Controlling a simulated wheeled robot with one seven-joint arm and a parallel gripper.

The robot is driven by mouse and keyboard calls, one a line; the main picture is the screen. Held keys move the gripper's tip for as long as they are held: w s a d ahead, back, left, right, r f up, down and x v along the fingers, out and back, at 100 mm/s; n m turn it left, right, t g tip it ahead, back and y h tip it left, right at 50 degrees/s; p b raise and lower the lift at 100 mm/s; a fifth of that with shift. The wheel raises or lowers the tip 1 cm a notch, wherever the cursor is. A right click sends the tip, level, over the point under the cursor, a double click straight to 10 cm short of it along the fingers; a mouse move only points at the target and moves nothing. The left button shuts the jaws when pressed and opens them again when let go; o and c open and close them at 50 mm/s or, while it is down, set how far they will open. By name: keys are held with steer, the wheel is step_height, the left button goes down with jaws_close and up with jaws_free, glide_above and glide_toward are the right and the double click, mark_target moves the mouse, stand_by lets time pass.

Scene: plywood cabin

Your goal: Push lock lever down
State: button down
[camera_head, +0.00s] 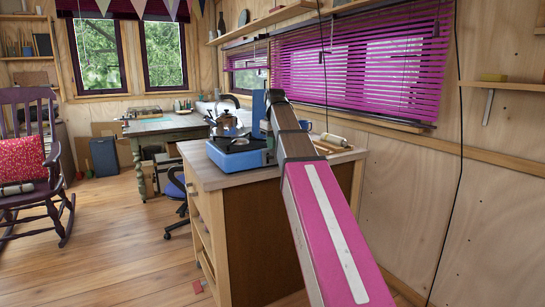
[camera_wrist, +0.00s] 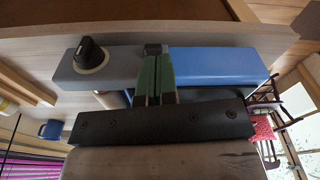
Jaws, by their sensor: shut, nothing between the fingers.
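A blue machine (camera_head: 238,155) with a blue upright and shiny metal parts stands on the wooden cabinet top, partly behind my arm in the head view. In the wrist view its blue side (camera_wrist: 220,67) and a grey panel (camera_wrist: 110,70) with a black knob (camera_wrist: 91,53) show close up. My gripper (camera_wrist: 158,58) is shut and empty, its green fingers together in front of the machine. A small dark piece (camera_wrist: 152,48) shows at the fingertips; I cannot tell whether it is the lock lever or whether the fingers touch it. My arm hides the gripper in the head view.
The cabinet (camera_head: 255,220) has a wooden top with a pale roller (camera_head: 334,140) at its right. The wall with magenta blinds (camera_head: 365,65) lies behind. A blue mug (camera_wrist: 50,130) shows in the wrist view. Open floor (camera_head: 120,235) lies left of the cabinet.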

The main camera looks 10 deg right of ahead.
mark_target(272, 156)
steer(key=shift+w+d+r, duration=0.1)
steer(key=shift+w+r, duration=0.1)
steer(key=shift+r, duration=0.4)
steer(key=shift+w+d+r, duration=0.15)
steer(key=shift+w+r, duration=0.1)
steer(key=shift+r, duration=0.35)
steer(key=shift+w+d+r, duration=0.1)
steer(key=shift+w+r, duration=0.1)
steer(key=shift+r, duration=0.4)
steer(key=shift+f, duration=0.15)
steer(key=shift+w+a+f, duration=0.1)
steer(key=shift+w+f, duration=0.05)
steer(key=shift+f, duration=1.55)
steer(key=shift+w+a+f, duration=0.1)
steer(key=shift+w+f, duration=0.05)
steer(key=shift+f, duration=1.5)
steer(key=shift+f, duration=1.25)
steer(key=s, duration=0.1)
steer(key=s+d+r, duration=0.1)
steer(key=shift+s+d+r, duration=0.1)
steer(key=shift+s+d, duration=0.2)
